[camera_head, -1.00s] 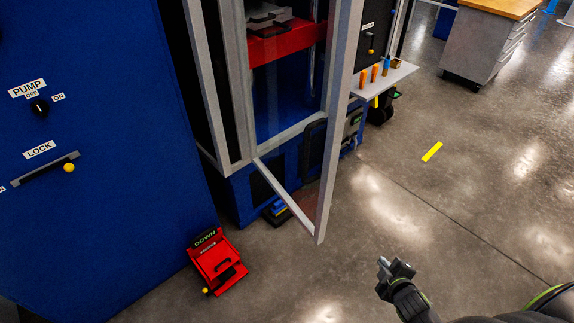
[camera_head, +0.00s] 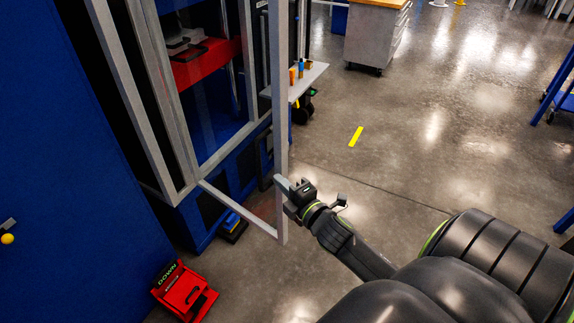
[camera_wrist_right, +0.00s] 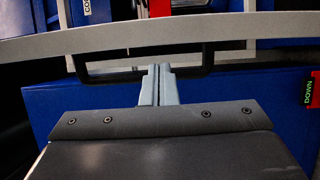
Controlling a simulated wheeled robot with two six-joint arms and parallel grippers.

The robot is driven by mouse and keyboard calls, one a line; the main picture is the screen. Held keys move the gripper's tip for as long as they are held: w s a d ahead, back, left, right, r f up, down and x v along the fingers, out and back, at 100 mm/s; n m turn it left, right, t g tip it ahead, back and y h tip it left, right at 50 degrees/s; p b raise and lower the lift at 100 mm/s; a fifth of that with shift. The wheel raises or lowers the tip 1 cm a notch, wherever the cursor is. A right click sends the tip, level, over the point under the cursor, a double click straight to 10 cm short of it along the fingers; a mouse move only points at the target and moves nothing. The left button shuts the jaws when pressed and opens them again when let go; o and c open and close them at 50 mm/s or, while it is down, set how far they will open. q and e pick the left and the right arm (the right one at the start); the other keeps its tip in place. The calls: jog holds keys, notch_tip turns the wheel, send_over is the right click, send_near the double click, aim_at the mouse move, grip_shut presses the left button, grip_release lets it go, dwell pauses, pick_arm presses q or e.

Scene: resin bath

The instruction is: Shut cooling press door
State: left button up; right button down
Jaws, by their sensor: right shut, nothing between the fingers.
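The cooling press door (camera_head: 281,120) is a grey metal frame with a clear pane, standing open and swung out from the press. My right gripper (camera_head: 286,187) is at the door's free upright edge, low down, with its fingers shut and empty. In the right wrist view its closed fingers (camera_wrist_right: 159,85) point at the grey door frame (camera_wrist_right: 220,31), which crosses the picture. I cannot tell if they touch it. A black bar handle (camera_wrist_right: 97,79) shows around the fingertips there. My left gripper is not in view.
A red pedal box (camera_head: 185,290) marked DOWN stands on the floor below the press. A blue panel (camera_head: 60,140) fills the left. A small shelf with cups (camera_head: 310,76) is behind the door. Floor right of the door is clear around a yellow strip (camera_head: 356,136).

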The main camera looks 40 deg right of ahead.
aim_at(270, 172)
jog(key=shift+w+p, duration=0.55)
jog(key=shift+w, duration=2.1)
jog(key=shift+d, duration=0.1)
